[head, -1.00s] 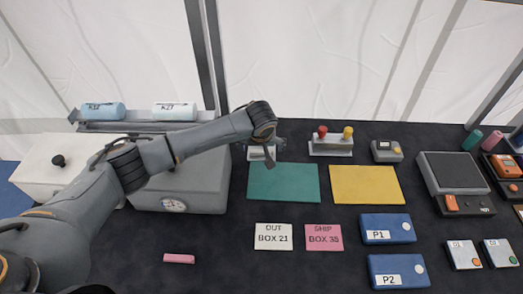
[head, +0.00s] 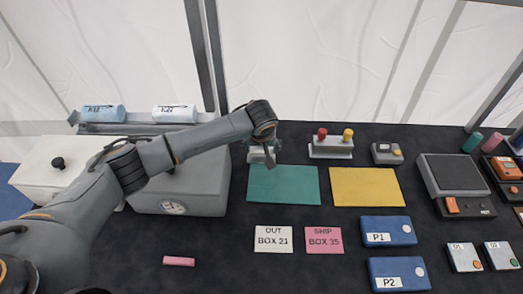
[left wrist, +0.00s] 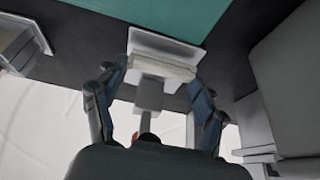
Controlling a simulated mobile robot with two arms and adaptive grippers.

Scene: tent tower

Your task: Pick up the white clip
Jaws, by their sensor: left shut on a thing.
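My left gripper (left wrist: 155,80) reaches down over a small pale stand at the far edge of the green mat. Its two fingers are shut on the white clip (left wrist: 162,68), a pale bar between them in the left wrist view. The clip is at a white plate of the stand (left wrist: 165,45), and I cannot tell whether it is clear of it. In the head view my left gripper (head: 268,142) partly hides the stand (head: 257,156), and the clip is hard to make out. My right gripper is in neither view.
The green mat (head: 283,185) lies in front of the stand. A rack with red and yellow pegs (head: 331,148) stands to its right. A grey box with a dial (head: 190,190) is close on the left. A yellow mat (head: 365,187) lies farther right.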

